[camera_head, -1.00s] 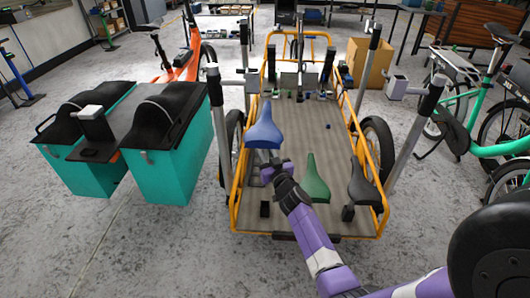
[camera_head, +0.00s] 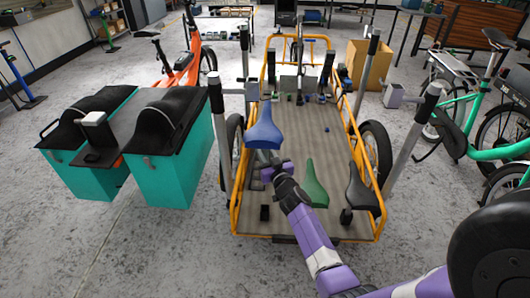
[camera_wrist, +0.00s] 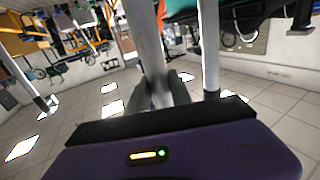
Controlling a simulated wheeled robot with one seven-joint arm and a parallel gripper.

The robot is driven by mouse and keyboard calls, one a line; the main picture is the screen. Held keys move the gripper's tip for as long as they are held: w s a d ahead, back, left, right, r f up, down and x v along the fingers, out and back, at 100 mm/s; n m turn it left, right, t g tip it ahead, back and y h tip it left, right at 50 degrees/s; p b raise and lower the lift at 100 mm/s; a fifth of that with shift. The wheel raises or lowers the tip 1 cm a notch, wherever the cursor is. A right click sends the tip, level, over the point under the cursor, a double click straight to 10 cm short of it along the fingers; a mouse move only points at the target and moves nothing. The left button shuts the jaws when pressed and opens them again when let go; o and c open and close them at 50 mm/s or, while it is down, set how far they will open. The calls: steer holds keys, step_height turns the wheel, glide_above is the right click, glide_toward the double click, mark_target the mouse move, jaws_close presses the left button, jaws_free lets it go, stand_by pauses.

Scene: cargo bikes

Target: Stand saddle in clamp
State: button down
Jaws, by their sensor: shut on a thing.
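The blue saddle (camera_head: 263,129) is held up over the wooden bed of the orange-framed cargo bike. My gripper (camera_head: 268,172) is just below it, shut on the saddle's post. In the wrist view the grey post (camera_wrist: 151,45) runs up between my fingers (camera_wrist: 158,92); the blue seat is not clear there. A small black block, perhaps a clamp (camera_head: 264,212), stands bare at the bed's front left. The black saddle (camera_head: 361,190) stands above a black block (camera_head: 346,216) at the front right.
The orange rail (camera_head: 235,205) runs around the bed (camera_head: 330,150). Tall grey posts with black tops (camera_head: 217,110) stand beside it on both sides. Teal boxes (camera_head: 165,170) are at left, a green bike (camera_head: 490,148) at right. Several small items lie at the bed's far end.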

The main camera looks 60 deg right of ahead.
steer(key=shift+r+p, duration=1.05)
steer(key=shift+r, duration=0.15)
steer(key=shift+w, duration=0.1)
